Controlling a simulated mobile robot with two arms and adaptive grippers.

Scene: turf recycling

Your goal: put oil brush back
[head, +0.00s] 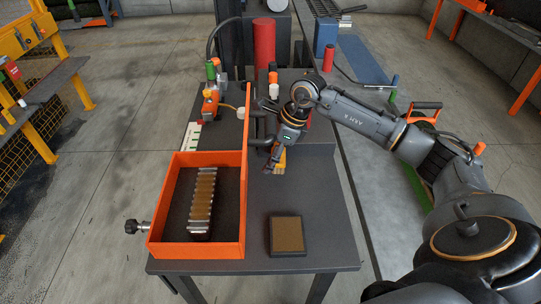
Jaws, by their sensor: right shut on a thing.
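My right gripper (274,158) hangs over the middle of the dark workbench, fingers pointing down. It is shut on the oil brush, a small thing with a yellow and orange end (282,162) showing at the fingertips. The fingers hide most of the brush, and I cannot tell if its tip touches the bench. A dark square tray with a brown pad (288,235) lies on the bench in front of the gripper. My left gripper is not in view.
An orange-walled box (245,205) holds a ribbed metal block with a brown top (202,205) at the bench's left. A tall orange divider runs back from it. Bottles (273,85) and a red cylinder (264,42) stand behind. The bench between gripper and tray is clear.

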